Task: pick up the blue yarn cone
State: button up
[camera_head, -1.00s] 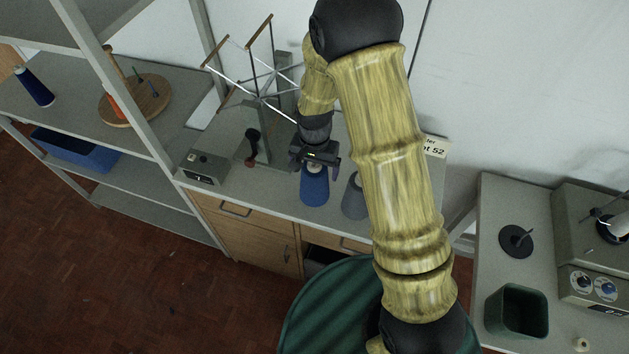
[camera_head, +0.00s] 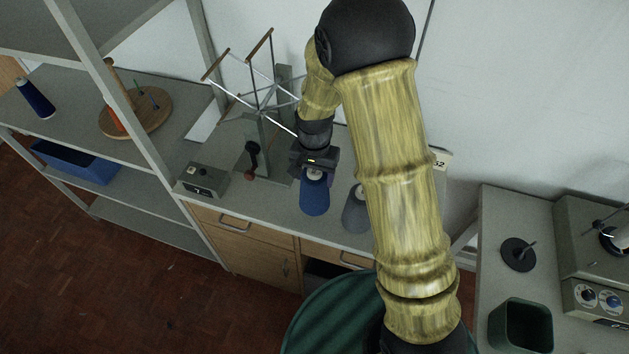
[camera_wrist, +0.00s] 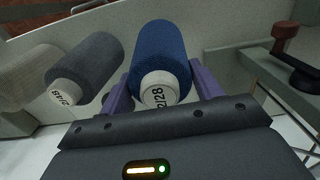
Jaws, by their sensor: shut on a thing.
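The blue yarn cone (camera_head: 315,197) is at the bench in the middle of the head view, upright, with a pale top. My gripper (camera_head: 314,170) is above it, shut on its upper part. In the wrist view the blue cone (camera_wrist: 160,50) lies between the two purple fingers of my gripper (camera_wrist: 163,88), with a white end marked "2/28" towards the camera. I cannot tell whether its base is clear of the bench.
A grey cone (camera_head: 357,212) stands close on the right; a paler cone (camera_wrist: 28,75) is beyond it. A control box (camera_head: 203,179) and yarn swift (camera_head: 262,108) are left and behind. A dark blue cone (camera_head: 35,98) is on the left shelf.

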notch_tip(320, 180, up, 8)
jog(key=shift+f+b, duration=0.2)
jog(key=shift+b, duration=0.65)
